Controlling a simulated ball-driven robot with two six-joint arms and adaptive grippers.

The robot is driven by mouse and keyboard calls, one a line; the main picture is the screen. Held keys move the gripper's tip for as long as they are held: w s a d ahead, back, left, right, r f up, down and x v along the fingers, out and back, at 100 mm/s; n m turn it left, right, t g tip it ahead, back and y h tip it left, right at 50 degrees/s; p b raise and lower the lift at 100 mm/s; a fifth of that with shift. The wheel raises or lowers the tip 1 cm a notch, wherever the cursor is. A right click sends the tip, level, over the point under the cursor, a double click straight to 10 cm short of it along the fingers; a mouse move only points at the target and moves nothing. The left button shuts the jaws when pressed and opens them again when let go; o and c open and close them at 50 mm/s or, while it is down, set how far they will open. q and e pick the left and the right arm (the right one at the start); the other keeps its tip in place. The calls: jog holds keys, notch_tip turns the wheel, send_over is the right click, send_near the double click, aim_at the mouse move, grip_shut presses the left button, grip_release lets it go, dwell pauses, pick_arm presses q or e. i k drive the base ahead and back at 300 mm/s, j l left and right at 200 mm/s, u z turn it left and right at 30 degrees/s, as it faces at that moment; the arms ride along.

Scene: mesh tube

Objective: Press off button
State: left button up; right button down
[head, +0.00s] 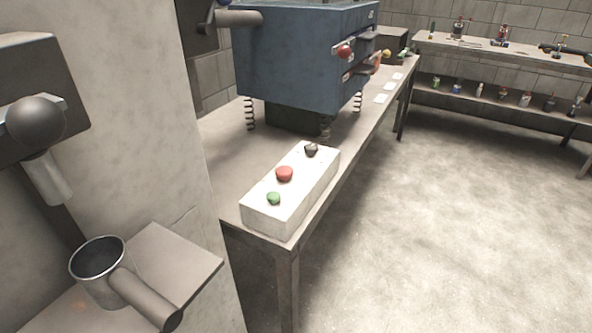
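A white button box (265,211) lies near the front end of a long table. On its top are a green button (273,198), a larger red button (284,173) and a dark knob or button (311,149), in a row from near to far. I cannot read any label that tells which one is the off button. Nothing touches the buttons. Neither of my grippers shows in the head view.
The long table (222,137) carries a blue machine (290,60) on springs behind the box. A pillar (135,120) stands close at left, with a metal cup (97,262) on a ledge. Shelves (500,52) stand at the back right. The floor (430,220) at right is clear.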

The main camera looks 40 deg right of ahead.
aim_at(284, 173)
jog(key=z, duration=1.35)
